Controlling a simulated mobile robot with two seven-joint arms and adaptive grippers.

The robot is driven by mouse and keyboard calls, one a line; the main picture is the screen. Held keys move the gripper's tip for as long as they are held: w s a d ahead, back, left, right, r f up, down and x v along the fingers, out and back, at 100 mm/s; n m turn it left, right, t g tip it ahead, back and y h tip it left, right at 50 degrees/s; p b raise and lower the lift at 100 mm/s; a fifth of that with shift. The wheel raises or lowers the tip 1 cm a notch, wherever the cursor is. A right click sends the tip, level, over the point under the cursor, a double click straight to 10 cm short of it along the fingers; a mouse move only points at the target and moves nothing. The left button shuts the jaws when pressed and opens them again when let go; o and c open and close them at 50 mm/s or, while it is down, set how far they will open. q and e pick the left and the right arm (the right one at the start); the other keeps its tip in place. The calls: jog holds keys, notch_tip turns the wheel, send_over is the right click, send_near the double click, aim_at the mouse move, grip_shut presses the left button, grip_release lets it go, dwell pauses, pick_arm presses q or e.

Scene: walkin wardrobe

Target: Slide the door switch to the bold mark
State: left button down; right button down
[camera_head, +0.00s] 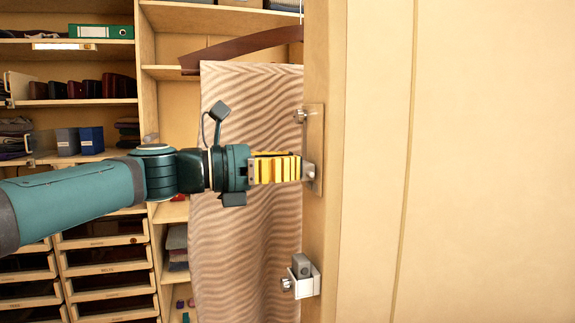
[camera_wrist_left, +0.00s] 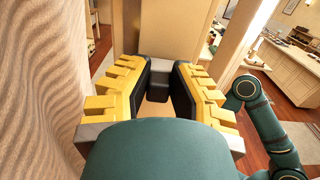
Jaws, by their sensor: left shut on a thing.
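The door switch (camera_head: 314,125) is a narrow upright plate on the edge of the pale wooden panel, with a round metal knob (camera_head: 299,116) near its top. My left gripper (camera_head: 302,169) comes in level from the left at the lower part of the plate. Its yellow fingers are shut on a small grey slider (camera_head: 309,172). The bold mark cannot be made out. My right gripper is out of view; a teal arm shows in the left wrist view.
A wavy-patterned cloth (camera_head: 230,240) hangs under a brown hanger (camera_head: 245,48), close behind my left wrist. A white holder with a grey block (camera_head: 304,283) sits lower on the panel edge. Shelves with a green binder (camera_head: 100,31) and drawers (camera_head: 108,258) stand behind.

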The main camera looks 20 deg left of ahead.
pick_arm(q)
jog(key=shift+s+d, duration=0.1)
jog(key=shift+d, duration=0.1)
jog(key=shift+s+d+p, duration=0.3)
jog(key=shift+s+d, duration=0.05)
jog(key=shift+s, duration=0.2)
jog(key=c, duration=0.8)
grip_release()
jog(key=v, duration=1.2)
